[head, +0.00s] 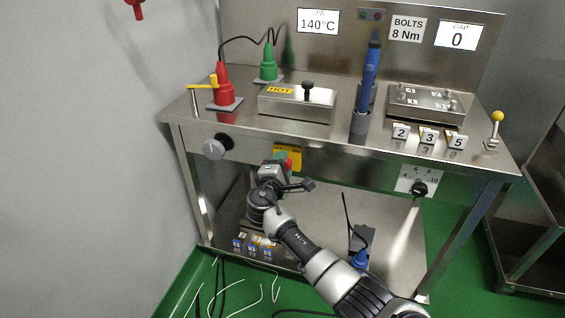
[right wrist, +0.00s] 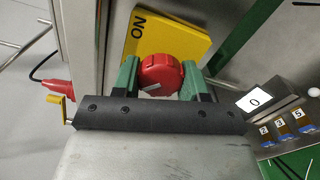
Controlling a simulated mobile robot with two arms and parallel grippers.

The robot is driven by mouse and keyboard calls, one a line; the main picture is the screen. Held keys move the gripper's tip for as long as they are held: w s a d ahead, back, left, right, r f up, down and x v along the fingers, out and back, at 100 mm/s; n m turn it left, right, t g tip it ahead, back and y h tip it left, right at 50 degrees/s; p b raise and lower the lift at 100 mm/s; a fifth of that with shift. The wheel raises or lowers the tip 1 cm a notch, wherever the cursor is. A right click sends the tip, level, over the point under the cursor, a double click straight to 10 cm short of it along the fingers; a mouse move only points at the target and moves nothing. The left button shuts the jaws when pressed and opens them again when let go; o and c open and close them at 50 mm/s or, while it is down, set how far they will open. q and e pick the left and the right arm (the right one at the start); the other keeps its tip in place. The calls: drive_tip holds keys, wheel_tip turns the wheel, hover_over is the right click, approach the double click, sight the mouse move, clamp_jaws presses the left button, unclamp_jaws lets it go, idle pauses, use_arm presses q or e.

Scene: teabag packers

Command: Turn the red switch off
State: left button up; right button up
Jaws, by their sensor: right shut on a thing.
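The red switch (head: 288,165) is a round knob on a yellow plate (head: 295,152) on the front of the steel bench, below the worktop. In the right wrist view the knob (right wrist: 161,72) sits between the two green fingertips of my right gripper (right wrist: 162,80). The gripper is shut on it, one finger at each side. A white mark shows on the knob's lower left. The word ON is printed on the yellow plate (right wrist: 190,38); any OFF label is hidden. In the head view my right gripper (head: 281,167) partly covers the switch. My left gripper is not in view.
A grey round knob (head: 213,149) is left of the switch, and a black dial (head: 419,189) is right. Above stand a red plug (head: 222,84), a HOT steel box (head: 297,103) and a blue tool (head: 370,65). Small numbered blocks (head: 250,246) lie on the lower shelf.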

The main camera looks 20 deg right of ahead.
drive_tip(key=shift+f, duration=0.1)
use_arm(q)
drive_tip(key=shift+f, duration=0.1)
use_arm(e)
drive_tip(key=o, duration=0.9)
drive_tip(key=shift+o, duration=0.2)
drive_tip(key=shift+s+a, duration=0.15)
use_arm(q)
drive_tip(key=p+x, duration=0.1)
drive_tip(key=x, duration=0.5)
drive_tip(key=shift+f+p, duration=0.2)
drive_tip(key=shift+p, duration=0.15)
use_arm(e)
drive_tip(key=v, duration=1)
drive_tip(key=shift+s+a, duration=0.2)
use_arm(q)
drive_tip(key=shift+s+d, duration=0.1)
